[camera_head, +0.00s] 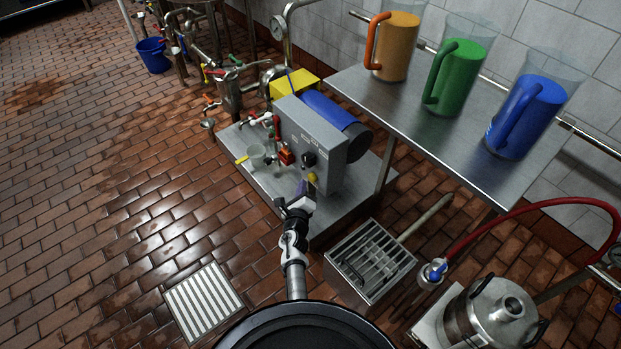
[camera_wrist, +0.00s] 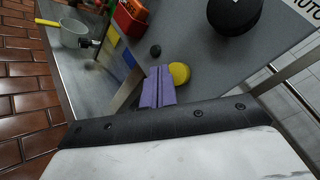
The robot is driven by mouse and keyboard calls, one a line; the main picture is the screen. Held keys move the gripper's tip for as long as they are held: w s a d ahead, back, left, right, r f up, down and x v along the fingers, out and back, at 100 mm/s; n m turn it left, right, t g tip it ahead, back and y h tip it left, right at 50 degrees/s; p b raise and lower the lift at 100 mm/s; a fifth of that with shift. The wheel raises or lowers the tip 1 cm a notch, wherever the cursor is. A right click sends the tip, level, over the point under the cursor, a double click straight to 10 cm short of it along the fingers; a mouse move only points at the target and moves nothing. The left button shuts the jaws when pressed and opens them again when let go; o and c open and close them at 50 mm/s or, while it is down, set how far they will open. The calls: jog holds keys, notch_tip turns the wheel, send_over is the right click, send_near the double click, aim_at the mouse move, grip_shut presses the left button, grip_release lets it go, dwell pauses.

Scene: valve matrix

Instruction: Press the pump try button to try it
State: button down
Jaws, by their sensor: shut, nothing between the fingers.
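The grey pump panel (camera_head: 322,163) stands on a steel platform and carries several controls. A round yellow button (camera_head: 313,177) sits low on its face; it shows large in the wrist view (camera_wrist: 180,73). I cannot read a label that marks it as the try button. My gripper (camera_head: 301,186) is in front of the lower panel. In the wrist view its purple fingers (camera_wrist: 158,84) are shut together and empty, just left of the yellow button. I cannot tell whether they touch the panel. A small black knob (camera_wrist: 155,50) is just above the fingertips.
A large black knob (camera_wrist: 236,12) and an orange-red part (camera_wrist: 130,18) are also on the panel. A pot (camera_head: 257,155) stands on the platform (camera_head: 270,187). A steel table (camera_head: 430,130) with three jugs is at right. A grated box (camera_head: 370,260) is near my arm.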

jog(key=shift+s+a+p, duration=0.5)
jog(key=shift+s+a, duration=0.2)
jog(key=shift+a, duration=0.25)
jog(key=shift+s+a+p, duration=0.45)
jog(key=shift+s+a, duration=0.25)
jog(key=shift+a, duration=0.25)
